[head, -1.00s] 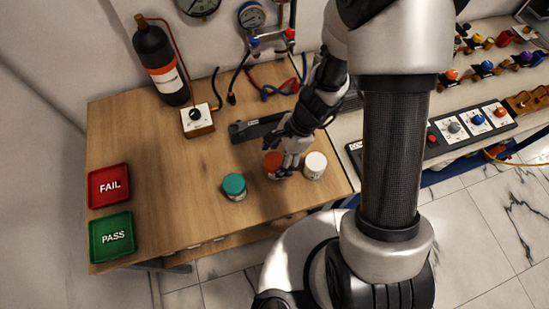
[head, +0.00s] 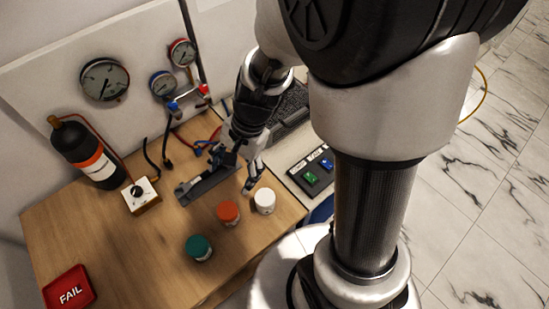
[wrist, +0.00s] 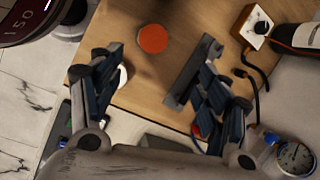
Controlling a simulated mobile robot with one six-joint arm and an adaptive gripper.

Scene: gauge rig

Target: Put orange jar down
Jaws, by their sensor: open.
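The orange jar (head: 229,213) stands upright on the wooden table, between a teal jar (head: 198,248) and a white jar (head: 264,201). In the wrist view its orange lid (wrist: 153,39) shows from above, beyond my fingertips and apart from them. My gripper (head: 232,182) is open and empty, behind the jars and above the table. In the wrist view my gripper's (wrist: 160,70) two fingers are spread wide with nothing between them. One finger partly hides the white jar there.
A dark bar (head: 207,184) lies on the table just behind the jars. A black bottle (head: 88,155), a white box with a knob (head: 140,195) and gauges (head: 104,79) are at the back left. A red FAIL tray (head: 69,289) is at front left. The left table middle is clear.

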